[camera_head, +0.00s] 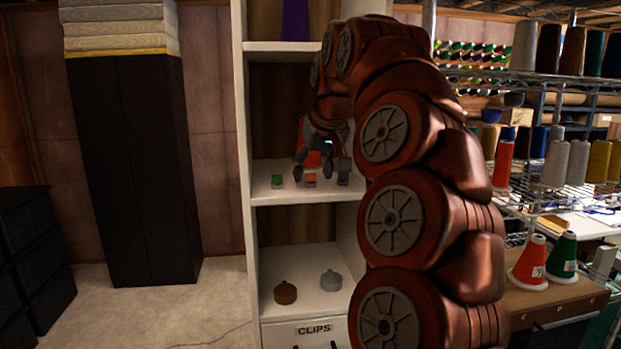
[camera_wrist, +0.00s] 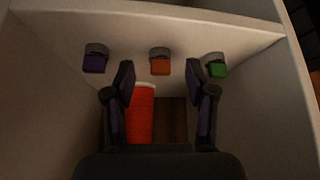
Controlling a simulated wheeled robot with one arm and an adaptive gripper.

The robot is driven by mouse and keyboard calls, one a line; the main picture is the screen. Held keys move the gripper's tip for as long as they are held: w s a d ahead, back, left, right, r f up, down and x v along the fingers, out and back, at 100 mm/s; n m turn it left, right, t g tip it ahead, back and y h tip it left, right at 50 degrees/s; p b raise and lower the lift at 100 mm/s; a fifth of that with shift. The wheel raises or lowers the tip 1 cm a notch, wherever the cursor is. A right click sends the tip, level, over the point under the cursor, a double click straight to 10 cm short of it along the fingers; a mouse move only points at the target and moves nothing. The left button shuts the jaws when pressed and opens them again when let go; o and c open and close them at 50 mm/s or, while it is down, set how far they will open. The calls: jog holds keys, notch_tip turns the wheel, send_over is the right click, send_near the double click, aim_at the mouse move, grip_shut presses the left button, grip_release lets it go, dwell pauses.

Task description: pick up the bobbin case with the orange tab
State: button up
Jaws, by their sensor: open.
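The bobbin case with the orange tab (camera_head: 310,180) stands on the middle shelf, between one with a green tab (camera_head: 277,181) and one with a purple tab (camera_head: 343,178). In the wrist view the orange one (camera_wrist: 160,63) is at upper centre, with purple (camera_wrist: 95,60) to its left and green (camera_wrist: 216,66) to its right. My gripper (camera_wrist: 159,75) is open and empty. Its two fingers appear on either side of the orange case in the picture, apart from it. In the head view my gripper (camera_head: 312,170) hangs just above the shelf, partly covering the cases' surroundings.
A red-orange thread cone (camera_head: 306,155) stands on the same shelf; it also shows between my fingers in the wrist view (camera_wrist: 142,112). White shelf walls (camera_head: 246,160) enclose the compartment. Two round lidded items (camera_head: 286,292) sit on the shelf below. My arm hides the shelf's right side.

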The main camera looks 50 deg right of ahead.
jog(key=shift+x, duration=0.9)
jog(key=c, duration=0.9)
